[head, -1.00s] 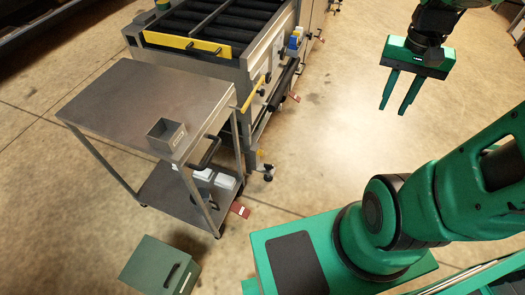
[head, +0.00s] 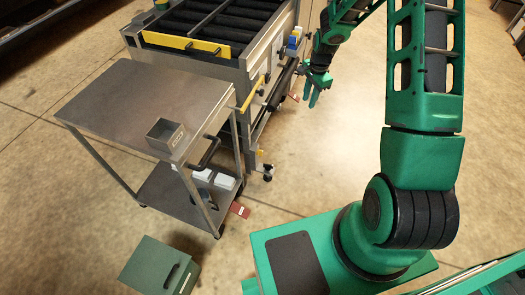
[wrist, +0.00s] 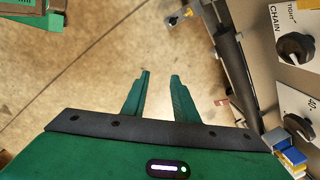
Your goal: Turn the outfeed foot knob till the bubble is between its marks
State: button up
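A leg of the machine ends in a dark foot (head: 267,174) at the near corner, with a small yellow part (head: 260,154) just above it. I cannot tell whether this is the outfeed foot knob, and no bubble or marks are readable. My gripper (head: 317,94) is right of the machine, above the floor and apart from the foot. In the wrist view its two green fingers (wrist: 160,75) are apart with nothing between them.
Panel knobs marked CHAIN (wrist: 295,46) and a second dial (wrist: 306,121) are close on the right of the wrist view, with blue and yellow blocks (wrist: 288,152). A steel cart (head: 130,90) stands left of the foot. Open floor (head: 330,150) lies right of the machine.

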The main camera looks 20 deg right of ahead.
jog(key=w+a+f+m+y, duration=0.1)
jog(key=w+a+f+m, duration=0.15)
jog(key=f, duration=0.55)
jog(key=w+a+f+m+y, duration=0.1)
jog(key=w+a+f+m, duration=0.2)
jog(key=f, duration=0.4)
jog(key=m+t+y, duration=0.1)
jog(key=m+t, duration=0.1)
jog(key=m, duration=0.2)
send_near(260, 153)
jog(key=x, duration=0.6)
jog(key=shift+w+d+f, duration=0.1)
jog(key=shift+w+f, duration=0.05)
jog(key=shift+w, duration=0.2)
grip_shut()
